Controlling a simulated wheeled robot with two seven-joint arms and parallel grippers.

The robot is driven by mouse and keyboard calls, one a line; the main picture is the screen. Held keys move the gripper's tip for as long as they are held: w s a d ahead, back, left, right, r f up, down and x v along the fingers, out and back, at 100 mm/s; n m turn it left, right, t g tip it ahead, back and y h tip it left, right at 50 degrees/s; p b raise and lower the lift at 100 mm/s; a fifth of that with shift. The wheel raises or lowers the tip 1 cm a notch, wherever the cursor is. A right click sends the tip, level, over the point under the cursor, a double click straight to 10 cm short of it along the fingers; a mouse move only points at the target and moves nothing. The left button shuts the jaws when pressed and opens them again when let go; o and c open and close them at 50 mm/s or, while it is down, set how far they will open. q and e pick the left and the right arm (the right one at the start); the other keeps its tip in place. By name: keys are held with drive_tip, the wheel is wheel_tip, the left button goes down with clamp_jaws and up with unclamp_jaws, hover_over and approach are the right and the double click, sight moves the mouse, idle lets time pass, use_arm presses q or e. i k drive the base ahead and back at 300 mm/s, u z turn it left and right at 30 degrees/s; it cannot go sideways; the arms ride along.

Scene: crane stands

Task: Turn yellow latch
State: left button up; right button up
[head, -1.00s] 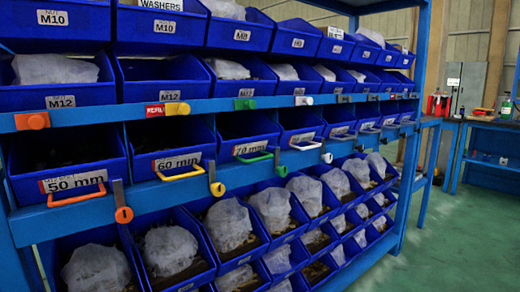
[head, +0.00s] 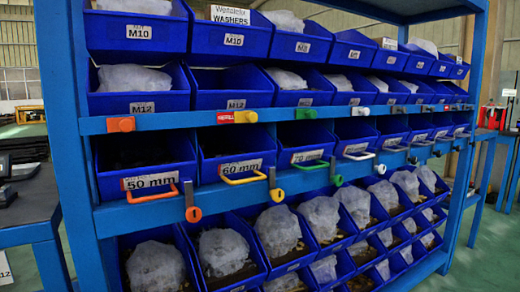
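A yellow latch (head: 277,194) hangs on the blue shelf rail in the head view, right of the bin labelled 60 mm (head: 237,160). It is a grey upright strip with a yellow round end pointing down. A yellow handle (head: 244,178) sits on the front of that bin, left of the latch. A yellow block (head: 245,117) sits on the rail above, beside a red "REFILL" tag. Neither of my grippers is in view.
Similar latches in orange (head: 193,214), green (head: 337,180) and white (head: 380,168) hang along the same rail. Blue bins fill the rack above and below. A dark bench (head: 30,215) stands at the left. Green floor is open at the lower right.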

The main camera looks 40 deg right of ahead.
sight(277, 196)
drive_tip(key=z, duration=1.95)
